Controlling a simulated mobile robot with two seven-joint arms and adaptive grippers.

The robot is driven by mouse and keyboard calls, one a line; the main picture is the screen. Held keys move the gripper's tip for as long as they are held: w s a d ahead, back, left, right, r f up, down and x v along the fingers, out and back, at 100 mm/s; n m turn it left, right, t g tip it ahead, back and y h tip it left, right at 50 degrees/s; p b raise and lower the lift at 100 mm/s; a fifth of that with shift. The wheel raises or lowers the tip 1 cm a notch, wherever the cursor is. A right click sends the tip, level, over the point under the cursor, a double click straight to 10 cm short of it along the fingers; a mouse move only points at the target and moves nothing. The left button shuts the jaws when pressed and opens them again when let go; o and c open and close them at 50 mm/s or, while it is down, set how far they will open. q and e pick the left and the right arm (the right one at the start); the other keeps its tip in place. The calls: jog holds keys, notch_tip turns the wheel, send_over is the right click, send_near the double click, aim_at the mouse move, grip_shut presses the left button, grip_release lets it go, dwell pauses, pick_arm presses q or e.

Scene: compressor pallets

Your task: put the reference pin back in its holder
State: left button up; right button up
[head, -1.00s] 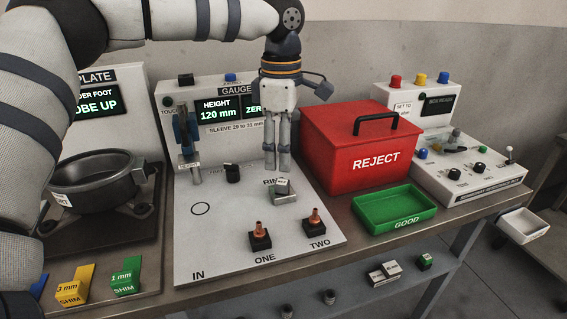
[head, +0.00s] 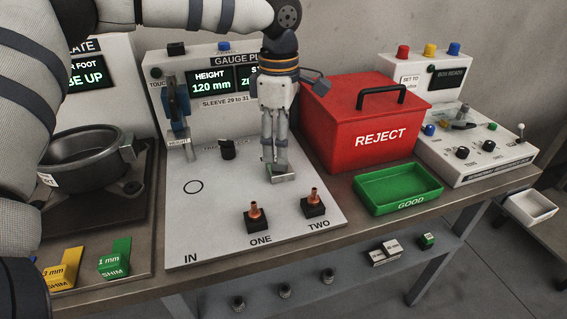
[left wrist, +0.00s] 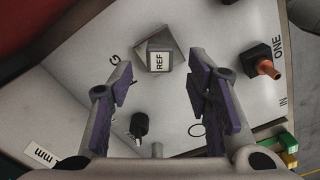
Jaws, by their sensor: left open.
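A small grey metal block labelled REF (left wrist: 158,57) stands on the light gauge plate (left wrist: 195,45). In the head view the block (head: 284,178) is mostly hidden under my left gripper (head: 276,170), which points down just above it. In the left wrist view my left gripper (left wrist: 162,88) is open, and the block shows between and just beyond its fingertips. I cannot tell the reference pin and its holder apart; only the REF block is clear. My right gripper is not in view.
Copper fittings on black blocks stand at ONE (head: 257,218) and TWO (head: 313,204). A black knob (head: 227,150) stands behind left. The red REJECT box (head: 365,140) and green GOOD tray (head: 397,188) are to the right. The plate's front left is clear.

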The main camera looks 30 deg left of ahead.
pick_arm(q)
jog(key=shift+f, duration=1.8)
jog(key=shift+r, duration=0.1)
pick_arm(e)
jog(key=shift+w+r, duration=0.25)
pick_arm(q)
grip_shut()
jog(key=shift+r+p, duration=0.75)
jog(key=shift+r, duration=2.2)
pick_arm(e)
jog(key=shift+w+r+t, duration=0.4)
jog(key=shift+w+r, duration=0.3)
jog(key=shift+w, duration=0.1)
